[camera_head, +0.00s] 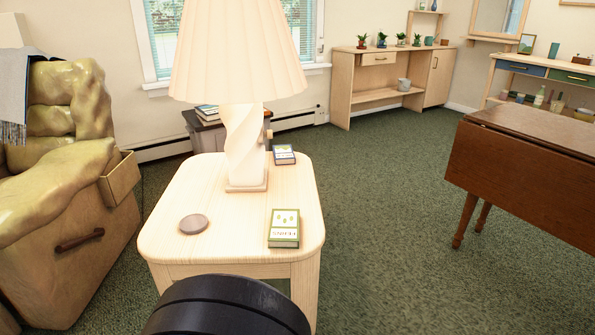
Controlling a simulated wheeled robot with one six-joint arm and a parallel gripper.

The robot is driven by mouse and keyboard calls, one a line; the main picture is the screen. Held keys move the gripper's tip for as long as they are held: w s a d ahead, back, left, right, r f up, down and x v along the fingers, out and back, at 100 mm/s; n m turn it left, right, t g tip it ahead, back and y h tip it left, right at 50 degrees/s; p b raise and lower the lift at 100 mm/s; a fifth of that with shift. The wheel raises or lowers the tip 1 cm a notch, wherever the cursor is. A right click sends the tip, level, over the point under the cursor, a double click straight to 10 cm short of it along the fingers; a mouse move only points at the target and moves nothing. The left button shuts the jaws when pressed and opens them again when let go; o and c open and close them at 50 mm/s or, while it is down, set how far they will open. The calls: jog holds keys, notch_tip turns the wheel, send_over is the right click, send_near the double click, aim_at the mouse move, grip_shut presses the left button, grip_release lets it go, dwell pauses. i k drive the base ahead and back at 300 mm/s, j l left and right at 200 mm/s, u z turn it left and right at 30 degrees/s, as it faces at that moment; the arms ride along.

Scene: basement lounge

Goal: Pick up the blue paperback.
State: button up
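A small book with a dark blue edge and a pale cover, which looks like the blue paperback (284,155), lies flat on the light wooden side table (170,250). It is at the table's far right edge, just right of the lamp base. A green-edged book (284,228) with a pale cover lies nearer, by the right edge of the same table. My gripper is not in view. A black rounded part of my own body shows at the bottom middle, in front of the table.
A lamp (244,140) with a twisted white base stands on the table, left of the blue book. A brown round disc (194,224) lies at front left. An armchair (65,200) is at left, a brown drop-leaf table (525,165) at right. Green carpet between is clear.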

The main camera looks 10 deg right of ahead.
aim_at(284, 154)
jog(key=i+l, duration=0.2)
jog(key=l, duration=0.2)
jog(key=i+l, duration=0.2)
jog(key=l, duration=0.2)
jog(key=i+l, duration=0.2)
jog(key=l, duration=0.2)
jog(key=i+l+u, duration=0.1)
jog(key=l, duration=0.25)
jog(key=i+l, duration=0.3)
jog(key=l, duration=0.15)
jog(key=i+l, duration=0.1)
jog(key=i, duration=0.65)
jog(key=i+l+u, duration=0.1)
jog(key=i, duration=0.65)
